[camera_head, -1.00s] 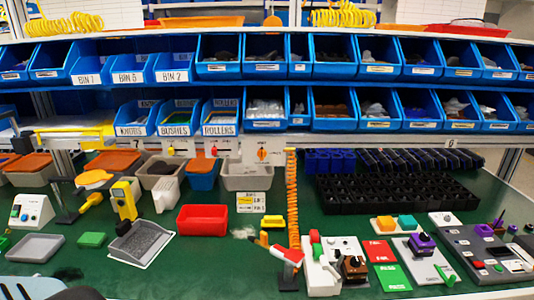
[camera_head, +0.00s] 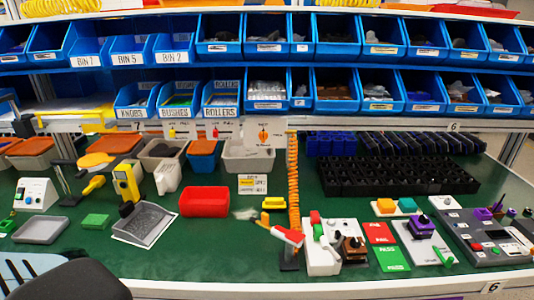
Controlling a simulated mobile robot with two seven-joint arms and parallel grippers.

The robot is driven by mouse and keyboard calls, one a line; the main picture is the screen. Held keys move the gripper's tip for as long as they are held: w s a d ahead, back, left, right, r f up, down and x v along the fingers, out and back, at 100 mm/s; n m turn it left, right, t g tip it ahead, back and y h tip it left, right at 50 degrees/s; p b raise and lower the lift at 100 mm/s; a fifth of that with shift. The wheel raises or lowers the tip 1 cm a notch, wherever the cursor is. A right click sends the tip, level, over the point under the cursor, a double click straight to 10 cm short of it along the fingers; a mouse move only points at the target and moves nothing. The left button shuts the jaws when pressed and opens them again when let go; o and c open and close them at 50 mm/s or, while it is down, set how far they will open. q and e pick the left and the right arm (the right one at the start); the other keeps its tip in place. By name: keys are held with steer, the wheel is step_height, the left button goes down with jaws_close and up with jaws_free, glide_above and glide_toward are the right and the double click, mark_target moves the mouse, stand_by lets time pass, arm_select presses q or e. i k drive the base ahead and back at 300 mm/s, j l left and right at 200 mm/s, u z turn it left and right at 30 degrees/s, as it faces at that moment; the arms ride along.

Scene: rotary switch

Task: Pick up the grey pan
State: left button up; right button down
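A shallow light grey pan (camera_head: 41,230) lies on the green bench at the left. A darker grey pan-like tray (camera_head: 145,223) sits on a white sheet to its right, tilted in the picture. I cannot tell from the picture alone which of the two the task names. Both look empty, and nothing touches the light one. Neither my left nor my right gripper can be made out in the head view.
A green block (camera_head: 95,221) lies between the pans, and a red bin (camera_head: 204,201) stands right of them. A yellow tool (camera_head: 126,184) stands behind the darker tray. A black rounded thing (camera_head: 70,282) and a light blue slatted thing (camera_head: 28,268) are at the near left edge.

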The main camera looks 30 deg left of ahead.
mark_target(139, 225)
steer(key=u, duration=2.05)
